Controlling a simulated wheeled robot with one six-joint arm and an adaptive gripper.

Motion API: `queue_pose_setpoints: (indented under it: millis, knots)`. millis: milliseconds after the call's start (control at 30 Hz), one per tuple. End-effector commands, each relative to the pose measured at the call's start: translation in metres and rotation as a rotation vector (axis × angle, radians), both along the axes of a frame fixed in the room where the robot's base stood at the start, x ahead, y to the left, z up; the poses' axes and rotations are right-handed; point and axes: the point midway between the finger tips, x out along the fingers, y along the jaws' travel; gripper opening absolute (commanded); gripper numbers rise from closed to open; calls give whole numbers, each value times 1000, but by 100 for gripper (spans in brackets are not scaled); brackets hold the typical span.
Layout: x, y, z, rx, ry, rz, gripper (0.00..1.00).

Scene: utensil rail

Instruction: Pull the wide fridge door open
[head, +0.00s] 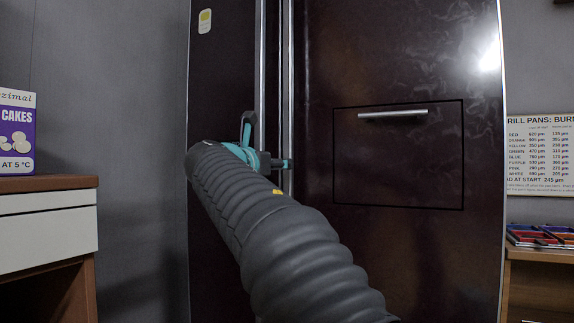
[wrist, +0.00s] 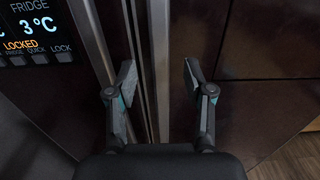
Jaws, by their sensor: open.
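The fridge is tall, dark brown and glossy, with a narrow left door (head: 222,90) and a wide right door (head: 400,60). Both look closed. Two upright metal bar handles stand side by side at the seam; the right one (head: 288,60) belongs to the wide door. My gripper (head: 268,150) is at these bars. In the wrist view my gripper (wrist: 160,75) is open, with the wide door's handle (wrist: 158,50) between its fingers and a gap on each side. The narrow door's handle (wrist: 88,35) is outside the left finger. A control panel (wrist: 35,32) reads FRIDGE, 3 °C, with LOCKED in orange.
The wide door has an inset hatch (head: 400,165) with a short horizontal handle (head: 393,114). A cabinet (head: 45,220) with a purple box (head: 15,130) stands at left. A wooden table (head: 540,255) with coloured items stands at right, below a wall chart (head: 540,155).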

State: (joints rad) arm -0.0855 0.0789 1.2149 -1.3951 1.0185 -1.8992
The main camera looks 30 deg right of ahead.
Motion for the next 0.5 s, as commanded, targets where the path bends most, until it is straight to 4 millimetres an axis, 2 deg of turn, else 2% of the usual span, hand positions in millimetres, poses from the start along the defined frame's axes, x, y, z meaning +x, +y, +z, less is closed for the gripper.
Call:
queue_pose_setpoints:
  millis: [200,500]
  knots:
    - [24,-32,0,1,1,-3,52]
    - [42,-54,0,1,-2,0,52]
